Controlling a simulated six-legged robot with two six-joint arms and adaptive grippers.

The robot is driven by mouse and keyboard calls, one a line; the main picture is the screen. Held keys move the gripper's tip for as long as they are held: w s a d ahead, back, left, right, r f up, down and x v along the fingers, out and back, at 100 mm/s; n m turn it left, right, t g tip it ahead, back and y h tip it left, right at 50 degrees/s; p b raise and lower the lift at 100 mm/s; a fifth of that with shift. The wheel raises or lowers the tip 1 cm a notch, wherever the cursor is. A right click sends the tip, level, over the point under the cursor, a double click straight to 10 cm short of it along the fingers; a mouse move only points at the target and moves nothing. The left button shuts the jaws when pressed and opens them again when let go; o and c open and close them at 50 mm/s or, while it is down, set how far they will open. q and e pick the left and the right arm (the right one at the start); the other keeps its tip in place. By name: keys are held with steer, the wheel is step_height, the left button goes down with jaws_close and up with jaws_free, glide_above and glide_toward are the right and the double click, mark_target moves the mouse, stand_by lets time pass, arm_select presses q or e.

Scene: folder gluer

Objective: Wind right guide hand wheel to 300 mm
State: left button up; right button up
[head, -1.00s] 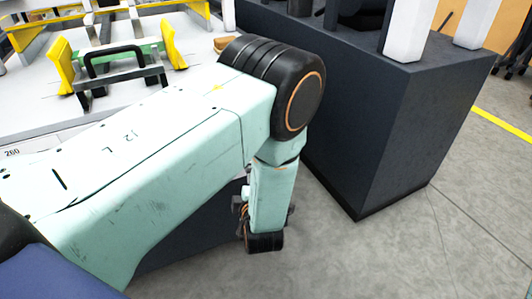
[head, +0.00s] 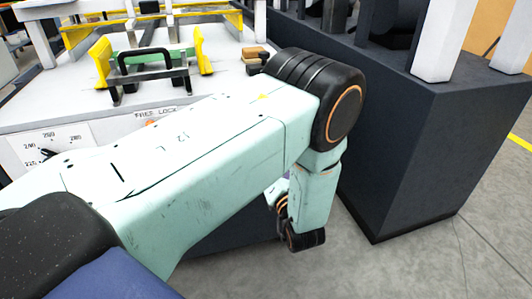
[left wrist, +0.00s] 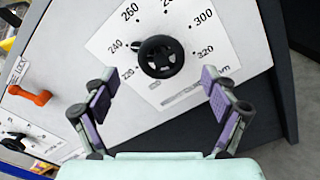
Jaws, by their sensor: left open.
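In the left wrist view, a black hand wheel (left wrist: 161,56) sits on a white dial plate (left wrist: 190,80) with printed numbers from 220 to 320. A small dark piece (left wrist: 136,46) shows at the wheel's left, near 240; I cannot tell whether it is the pointer or a crank knob. My left gripper (left wrist: 160,98) is open and empty, its purple-padded fingers apart below the wheel in the picture, not touching it. In the head view my left arm hides this wheel and most of the gripper. My right gripper is not in view.
A red lock handle (left wrist: 30,95) and a second dial (left wrist: 20,135) lie to the left on the panel. The second dial also shows in the head view (head: 45,150). A dark machine block (head: 410,150) stands right of my arm. Bare floor (head: 450,255) lies in front.

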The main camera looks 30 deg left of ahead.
arm_select(q)
steer(key=b+x, duration=0.2)
steer(key=x, duration=0.4)
steer(key=shift+w+a+f, duration=0.1)
steer(key=shift+w+a, duration=0.05)
steer(key=c, duration=1.2)
